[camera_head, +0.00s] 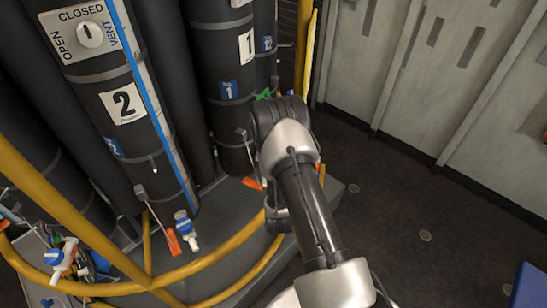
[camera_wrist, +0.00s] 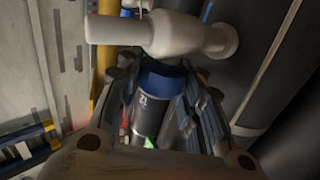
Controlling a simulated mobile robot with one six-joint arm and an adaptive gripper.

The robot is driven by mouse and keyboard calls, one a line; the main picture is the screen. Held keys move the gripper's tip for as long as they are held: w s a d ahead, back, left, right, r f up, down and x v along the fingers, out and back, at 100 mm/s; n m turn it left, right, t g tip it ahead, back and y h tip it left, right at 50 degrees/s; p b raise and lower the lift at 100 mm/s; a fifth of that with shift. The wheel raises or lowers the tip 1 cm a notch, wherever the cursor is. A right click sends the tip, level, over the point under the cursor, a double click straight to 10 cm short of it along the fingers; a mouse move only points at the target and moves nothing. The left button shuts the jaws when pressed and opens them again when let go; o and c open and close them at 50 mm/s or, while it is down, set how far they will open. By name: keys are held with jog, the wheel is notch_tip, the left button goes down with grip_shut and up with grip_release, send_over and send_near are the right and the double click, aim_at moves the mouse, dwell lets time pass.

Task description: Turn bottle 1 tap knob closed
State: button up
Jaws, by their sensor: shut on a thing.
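Bottle 1 is the dark cylinder (camera_head: 234,105) with a white "1" plate and a blue "1" tag, left of my arm in the head view. Its tap is hidden behind my arm there. In the wrist view a white tap body (camera_wrist: 165,35) lies across the top, with a blue tap knob (camera_wrist: 168,72) just below it. My gripper (camera_wrist: 163,82) has its fingers on either side of the blue knob and is shut on it. The exact contact and the knob's turn angle are hard to tell. The fingertips are hidden in the head view.
Bottle 2 (camera_head: 125,140) stands at left, with another blue-and-white tap (camera_head: 186,229) near its base. A further tap (camera_head: 60,257) is at lower left. Yellow rails (camera_head: 95,251) curve around the bottles. The dark floor (camera_head: 400,220) at right is mostly clear.

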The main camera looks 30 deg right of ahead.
jog(key=m+g+h+b, duration=0.2)
jog(key=h, duration=0.1)
jog(key=m+g+h+b, duration=0.3)
jog(key=shift+w+a+f+m+h, duration=0.15)
jog(key=shift+a+m+h, duration=0.05)
jog(key=shift+m+h, duration=0.1)
jog(key=shift+d+m+g+h+b, duration=0.1)
jog(key=shift+m+g+h+b, duration=0.85)
jog(key=shift+g, duration=0.6)
jog(key=shift+d+m+g+h+b, duration=0.1)
jog(key=shift+m+g+h+b, duration=0.65)
jog(key=shift+m+g, duration=0.6)
jog(key=shift+g, duration=0.5)
jog(key=shift+r, duration=0.2)
jog(key=o, duration=1.1)
notch_tip(320, 180, up, 10)
